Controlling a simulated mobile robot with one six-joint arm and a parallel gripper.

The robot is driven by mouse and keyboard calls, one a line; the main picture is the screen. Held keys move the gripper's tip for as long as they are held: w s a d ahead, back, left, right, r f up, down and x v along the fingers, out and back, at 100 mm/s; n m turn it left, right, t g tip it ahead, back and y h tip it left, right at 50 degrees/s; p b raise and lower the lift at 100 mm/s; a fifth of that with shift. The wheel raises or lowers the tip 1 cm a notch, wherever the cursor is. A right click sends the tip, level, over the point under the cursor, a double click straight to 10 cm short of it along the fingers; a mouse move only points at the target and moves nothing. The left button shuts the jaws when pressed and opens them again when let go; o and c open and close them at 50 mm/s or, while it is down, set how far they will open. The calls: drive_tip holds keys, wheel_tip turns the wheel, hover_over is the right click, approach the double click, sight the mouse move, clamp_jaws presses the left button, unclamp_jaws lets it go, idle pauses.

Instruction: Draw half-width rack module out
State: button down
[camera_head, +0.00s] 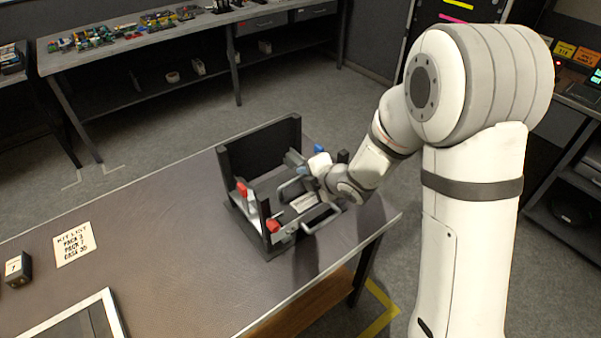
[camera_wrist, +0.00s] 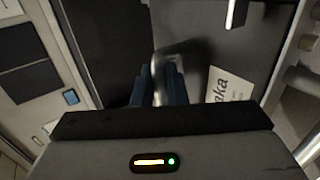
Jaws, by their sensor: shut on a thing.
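A dark rack frame (camera_head: 262,150) stands on the near table, with red latches on its left side and blue ones near my gripper. The half-width rack module sits in it; its dark face (camera_wrist: 215,45) and white printed label (camera_wrist: 226,97) show in the wrist view. In the head view a pale label (camera_head: 304,202) lies between two grey handles. My gripper (camera_wrist: 160,88) has blue fingers shut on a grey bent handle (camera_wrist: 172,55) of the module. In the head view my wrist hides much of the grip and the module's right part.
The near table (camera_head: 165,240) is clear left of the rack. A paper list (camera_head: 74,244), a small dark block (camera_head: 17,269) and a framed panel (camera_head: 78,322) lie farther left. A back bench (camera_head: 150,50) holds many small parts.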

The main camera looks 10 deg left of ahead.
drive_tip(key=shift+s+d+b, duration=0.35)
drive_tip(key=shift+s+d, duration=0.9)
drive_tip(key=shift+d, duration=0.3)
drive_tip(key=c, duration=1.4)
unclamp_jaws()
drive_tip(key=shift+f, duration=0.1)
drive_tip(key=shift+o, duration=0.2)
drive_tip(key=v, duration=0.8)
drive_tip(key=shift+w, duration=0.15)
